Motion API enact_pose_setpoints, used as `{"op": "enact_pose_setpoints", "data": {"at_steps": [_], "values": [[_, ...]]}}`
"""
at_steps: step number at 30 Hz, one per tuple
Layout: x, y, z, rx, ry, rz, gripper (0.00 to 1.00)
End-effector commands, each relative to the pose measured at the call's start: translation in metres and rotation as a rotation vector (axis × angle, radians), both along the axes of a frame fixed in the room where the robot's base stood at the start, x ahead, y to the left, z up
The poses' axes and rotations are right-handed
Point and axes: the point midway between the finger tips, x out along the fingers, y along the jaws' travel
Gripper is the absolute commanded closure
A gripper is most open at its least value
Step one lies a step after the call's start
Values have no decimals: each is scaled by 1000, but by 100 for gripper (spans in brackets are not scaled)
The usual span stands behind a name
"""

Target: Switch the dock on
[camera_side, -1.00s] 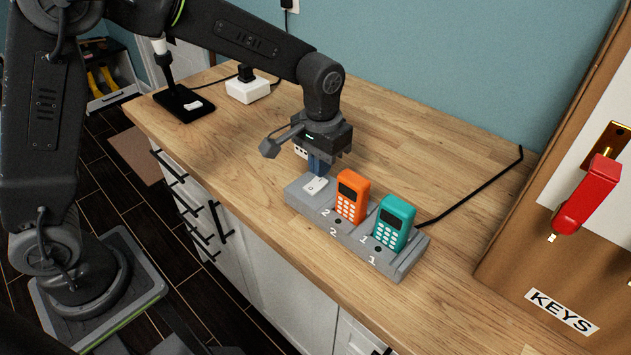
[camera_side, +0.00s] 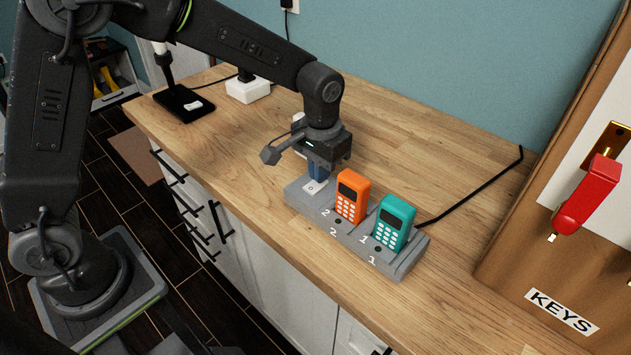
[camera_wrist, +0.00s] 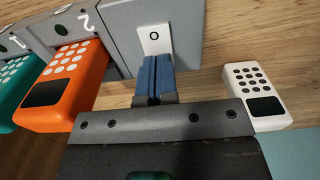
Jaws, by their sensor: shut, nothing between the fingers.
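The grey dock (camera_side: 352,240) lies on the wooden counter, with an orange handset (camera_side: 352,196) in slot 2 and a teal handset (camera_side: 394,223) in slot 1. A white rocker switch (camera_side: 314,187) marked with a circle is at the dock's left end; it also shows in the wrist view (camera_wrist: 155,36). My gripper (camera_side: 318,176) is shut with nothing between its blue fingers. In the wrist view its fingertips (camera_wrist: 154,58) overlap the near part of the switch. I cannot tell whether they touch it. The dock's indicators (camera_side: 338,221) look dark.
A white handset (camera_wrist: 256,92) lies beside my gripper in the wrist view. A white socket block (camera_side: 248,90) and a black stand (camera_side: 184,104) are at the back left. A key board with a red-handled key (camera_side: 588,195) stands at right. The front counter is clear.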

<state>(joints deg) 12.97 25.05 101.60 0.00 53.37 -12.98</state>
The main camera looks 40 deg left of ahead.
Motion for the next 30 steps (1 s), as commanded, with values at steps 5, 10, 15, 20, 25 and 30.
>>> {"op": "enact_pose_setpoints", "data": {"at_steps": [5,10,15,20,25,30], "values": [[0,0,-3,0,1,0,100],[0,0,-5,0,1,0,100],[0,0,-7,0,1,0,100],[0,0,1,0,-1,0,100],[0,0,15,-1,-3,0,100],[0,0,28,-1,-3,0,100]]}}
